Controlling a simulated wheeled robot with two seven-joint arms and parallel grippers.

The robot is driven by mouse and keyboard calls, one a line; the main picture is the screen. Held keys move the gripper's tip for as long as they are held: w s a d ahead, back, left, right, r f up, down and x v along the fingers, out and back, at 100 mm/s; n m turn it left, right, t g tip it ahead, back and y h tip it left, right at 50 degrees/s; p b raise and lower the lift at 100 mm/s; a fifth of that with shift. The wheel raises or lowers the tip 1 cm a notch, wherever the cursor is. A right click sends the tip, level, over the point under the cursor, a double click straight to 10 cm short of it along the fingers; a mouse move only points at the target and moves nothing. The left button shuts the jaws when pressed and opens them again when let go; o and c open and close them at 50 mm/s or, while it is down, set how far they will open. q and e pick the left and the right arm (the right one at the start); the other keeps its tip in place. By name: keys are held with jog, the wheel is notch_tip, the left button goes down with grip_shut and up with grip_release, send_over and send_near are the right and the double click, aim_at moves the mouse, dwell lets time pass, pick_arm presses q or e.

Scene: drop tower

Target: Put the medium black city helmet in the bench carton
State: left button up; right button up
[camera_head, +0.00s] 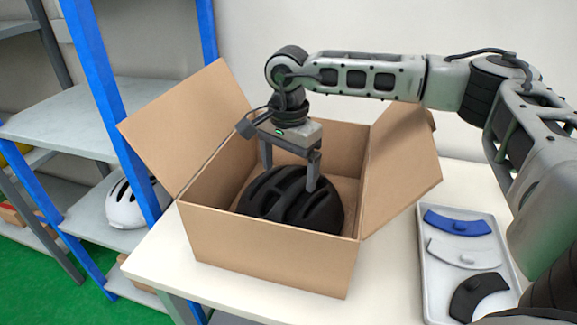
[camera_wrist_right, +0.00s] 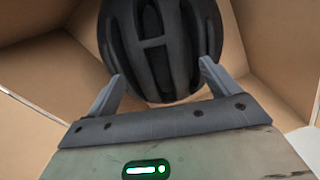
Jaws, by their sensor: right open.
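A black vented helmet (camera_head: 292,200) sits inside the open carton (camera_head: 265,255) on the bench. It also shows in the right wrist view (camera_wrist_right: 165,45), with carton walls around it. My right gripper (camera_head: 289,178) reaches down into the carton from above. The helmet's underside is hidden. My left gripper is not in view.
The carton's flaps stand open left and right. A grey tray (camera_head: 428,285) with blue, white and black curved pieces lies right of it on the bench (camera_head: 385,270). A white helmet (camera_head: 125,207) is on the blue-posted shelf (camera_head: 70,133) at left. My right arm spans the upper right.

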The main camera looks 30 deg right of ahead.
notch_tip(320, 180, up, 13)
jog(key=shift+r, duration=0.15)
dwell(0.4)
